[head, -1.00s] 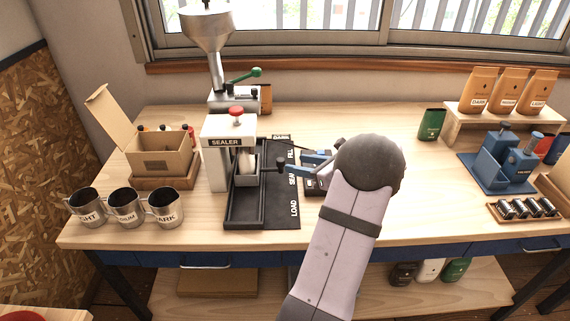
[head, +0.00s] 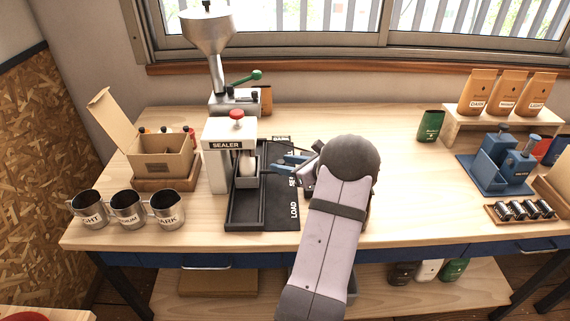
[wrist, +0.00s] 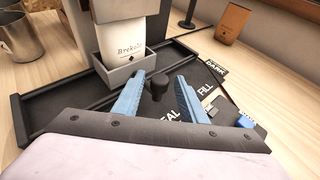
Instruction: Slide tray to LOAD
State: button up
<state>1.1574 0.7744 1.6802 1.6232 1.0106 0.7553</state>
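The small grey tray (head: 247,182) sits in a black rail (head: 245,215) under the sealer, level with the SEAL mark. A white printed bag (wrist: 128,45) stands in the tray (wrist: 127,70). A black knob (wrist: 158,86) sticks out on the tray's right side. My gripper (wrist: 159,76) is open, its blue fingers on either side of the knob with gaps visible. In the head view, my gripper (head: 283,163) is right of the tray, partly hidden by my arm. The LOAD mark (head: 294,210) is at the strip's front end; FILL (wrist: 205,88) is farther back.
The white sealer (head: 217,165) stands over the rail's left side. A grinder (head: 207,40) stands behind it. Steel cups (head: 125,210) and an open carton (head: 165,160) are to the left. The rail's front part is empty.

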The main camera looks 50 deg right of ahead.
grip_shut()
jog(key=shift+s+a+b, duration=1)
jog(key=shift+s+a, duration=3.4)
jog(key=shift+s, duration=0.1)
jog(key=shift+s+a, duration=0.15)
jog(key=shift+a, duration=0.05)
jog(key=shift+a+f, duration=0.1)
jog(key=shift+c, duration=0.3)
grip_release()
jog(key=o, duration=0.3)
jog(key=shift+s+a, duration=0.1)
jog(key=shift+s, duration=0.1)
jog(key=shift+w, duration=0.1)
